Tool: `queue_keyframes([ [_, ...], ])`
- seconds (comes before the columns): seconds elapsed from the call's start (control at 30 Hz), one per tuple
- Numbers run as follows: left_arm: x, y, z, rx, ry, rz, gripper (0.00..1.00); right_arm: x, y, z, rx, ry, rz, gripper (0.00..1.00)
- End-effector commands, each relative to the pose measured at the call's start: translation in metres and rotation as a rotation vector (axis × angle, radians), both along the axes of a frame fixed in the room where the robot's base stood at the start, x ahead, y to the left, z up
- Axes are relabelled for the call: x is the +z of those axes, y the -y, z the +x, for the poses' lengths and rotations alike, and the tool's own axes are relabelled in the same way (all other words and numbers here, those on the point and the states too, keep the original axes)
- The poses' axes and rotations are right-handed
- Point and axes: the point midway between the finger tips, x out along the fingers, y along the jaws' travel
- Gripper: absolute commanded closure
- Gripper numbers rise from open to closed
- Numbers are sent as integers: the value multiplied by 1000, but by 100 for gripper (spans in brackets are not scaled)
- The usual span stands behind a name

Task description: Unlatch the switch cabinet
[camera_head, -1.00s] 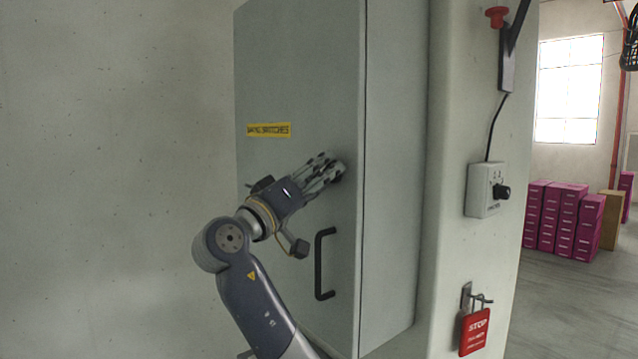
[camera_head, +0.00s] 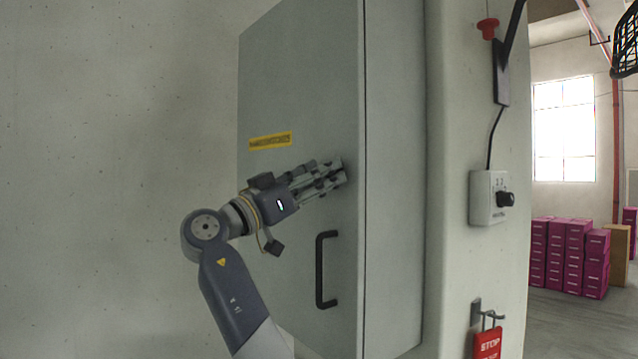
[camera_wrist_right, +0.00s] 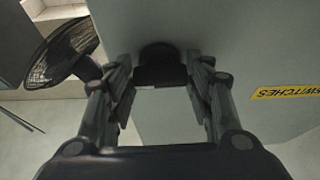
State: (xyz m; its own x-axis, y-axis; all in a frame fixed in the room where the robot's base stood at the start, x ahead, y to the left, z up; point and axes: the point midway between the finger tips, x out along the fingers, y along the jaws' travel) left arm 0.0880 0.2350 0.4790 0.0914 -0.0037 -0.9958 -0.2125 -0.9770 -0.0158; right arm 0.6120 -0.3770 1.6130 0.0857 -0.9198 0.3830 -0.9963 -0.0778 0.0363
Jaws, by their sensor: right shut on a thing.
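The grey switch cabinet (camera_head: 300,95) has its door closed, with a yellow label (camera_head: 270,141) and a black bar handle (camera_head: 327,270). My right gripper (camera_head: 337,173) is at the door's right edge, above the handle. In the right wrist view, its fingers (camera_wrist_right: 160,74) are shut on a dark latch (camera_wrist_right: 157,54) with a rounded base on the door face. In the head view the fingers hide the latch. The label also shows in the right wrist view (camera_wrist_right: 290,90). My left gripper is not in view.
Right of the cabinet, a pale column (camera_head: 455,150) carries a switch box (camera_head: 489,198) with a black knob and a red STOP tag (camera_head: 486,343). Magenta boxes (camera_head: 570,255) stand far right. A fan (camera_wrist_right: 65,50) shows in the right wrist view. Bare wall lies left.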

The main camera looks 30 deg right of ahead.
Motion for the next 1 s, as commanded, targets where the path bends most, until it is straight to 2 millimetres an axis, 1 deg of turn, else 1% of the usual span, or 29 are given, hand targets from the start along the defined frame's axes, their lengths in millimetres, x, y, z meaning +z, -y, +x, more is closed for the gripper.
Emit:
queue_keyframes([
  [0.23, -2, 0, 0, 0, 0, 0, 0, 1, 0, 0, 1, 48, 4, 76],
  [0.63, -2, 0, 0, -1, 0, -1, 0, 1, 0, 0, 2, 54, 4, 76],
  [0.67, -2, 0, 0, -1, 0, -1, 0, 1, 0, 0, 2, 54, 4, 45],
  [0.7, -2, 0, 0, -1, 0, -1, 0, 1, 0, 0, 2, 54, 4, 36],
  [0.73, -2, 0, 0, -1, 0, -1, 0, 1, 0, 0, 2, 53, 4, 32],
  [1.0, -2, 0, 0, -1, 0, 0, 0, 0, 0, 0, 1, 52, 4, 32],
])
